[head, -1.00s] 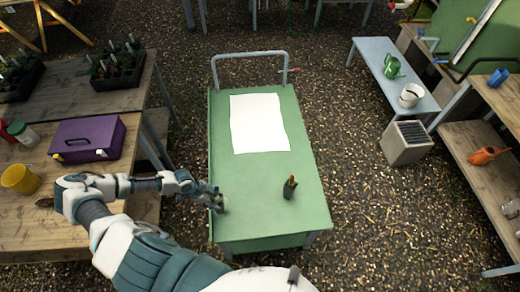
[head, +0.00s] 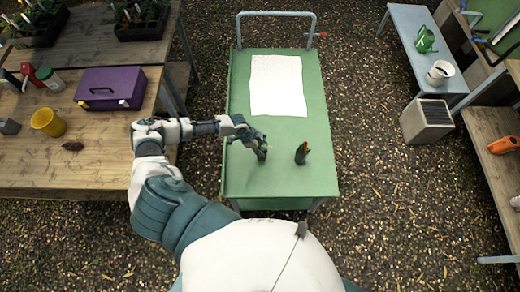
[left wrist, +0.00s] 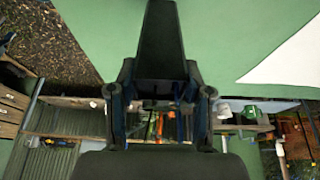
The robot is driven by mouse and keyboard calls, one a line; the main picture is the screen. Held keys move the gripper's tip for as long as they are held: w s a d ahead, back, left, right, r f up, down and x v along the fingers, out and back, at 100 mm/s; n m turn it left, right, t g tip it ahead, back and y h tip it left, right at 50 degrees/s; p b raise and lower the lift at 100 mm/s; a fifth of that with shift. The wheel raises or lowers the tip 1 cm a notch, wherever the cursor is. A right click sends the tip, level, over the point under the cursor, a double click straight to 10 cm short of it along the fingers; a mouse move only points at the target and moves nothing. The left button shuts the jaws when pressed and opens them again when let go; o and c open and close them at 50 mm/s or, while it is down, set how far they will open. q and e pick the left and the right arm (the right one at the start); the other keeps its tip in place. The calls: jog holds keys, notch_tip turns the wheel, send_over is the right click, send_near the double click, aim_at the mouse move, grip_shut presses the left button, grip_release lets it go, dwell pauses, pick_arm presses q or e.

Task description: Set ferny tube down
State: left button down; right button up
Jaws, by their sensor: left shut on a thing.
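My left gripper (head: 261,149) is over the front left part of the green trolley top (head: 285,185). It is shut on a dark tapered tube, which fills the space between the fingers in the left wrist view (left wrist: 160,45). I take this to be the ferny tube; its foliage cannot be made out, and I cannot tell whether it touches the trolley. Another dark tube (head: 302,154) with a small green and orange top stands on the trolley just to the right, apart from the gripper. My right gripper is not in view.
A white sheet (head: 277,85) lies on the trolley's far half. A wooden bench at left holds a purple box (head: 108,88) and a yellow pot (head: 47,122). A blue-grey bench (head: 410,35) with a watering can stands at right.

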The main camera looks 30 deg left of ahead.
pick_arm(q)
jog(key=f, duration=0.3)
jog(key=shift+d, duration=0.25)
jog(key=shift+f, duration=0.15)
jog(key=shift+c, duration=2.4)
grip_release()
jog(key=shift+a, duration=0.1)
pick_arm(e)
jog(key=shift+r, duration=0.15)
pick_arm(q)
jog(key=v, duration=1.2)
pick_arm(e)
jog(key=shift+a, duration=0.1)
